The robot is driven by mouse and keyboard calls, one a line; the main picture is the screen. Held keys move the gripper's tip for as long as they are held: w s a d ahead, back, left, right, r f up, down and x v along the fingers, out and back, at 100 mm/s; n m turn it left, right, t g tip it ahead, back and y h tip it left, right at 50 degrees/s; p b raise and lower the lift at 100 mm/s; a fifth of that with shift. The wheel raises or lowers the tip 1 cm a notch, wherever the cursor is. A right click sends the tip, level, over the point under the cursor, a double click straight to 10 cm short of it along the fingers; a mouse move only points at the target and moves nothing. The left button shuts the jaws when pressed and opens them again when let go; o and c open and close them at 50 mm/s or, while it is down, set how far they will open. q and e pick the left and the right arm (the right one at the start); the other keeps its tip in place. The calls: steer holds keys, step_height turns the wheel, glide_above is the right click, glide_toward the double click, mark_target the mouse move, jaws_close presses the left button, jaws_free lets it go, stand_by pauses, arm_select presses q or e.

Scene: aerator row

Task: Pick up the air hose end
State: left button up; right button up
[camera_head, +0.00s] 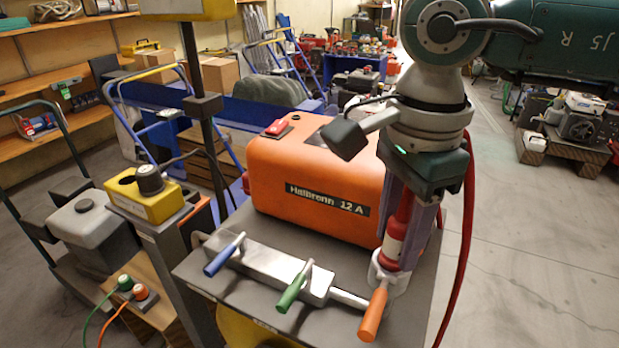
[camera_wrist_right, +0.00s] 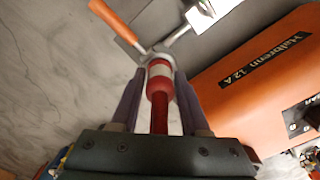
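The air hose end (camera_head: 397,240) is a red cylinder with a white band. It also shows in the right wrist view (camera_wrist_right: 159,88), at the end of a thinner red hose. It stands steeply upright in a pale collar (camera_head: 388,278) by the orange-handled valve (camera_head: 374,312). My right gripper (camera_head: 408,262) points down, with one finger on each side of the hose end. The wrist view shows the same fingers (camera_wrist_right: 160,75) flanking it closely. I cannot tell whether they press on it. My left gripper is not in view.
An orange Hallbrenn 12 A compressor (camera_head: 310,185) stands close behind the hose end. A metal manifold (camera_head: 270,268) with blue and green valve handles lies to its left on the grey top (camera_head: 200,262). A red hose (camera_head: 462,250) hangs down at the right. Open floor lies right.

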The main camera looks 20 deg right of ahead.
jaws_close()
stand_by(0.4)
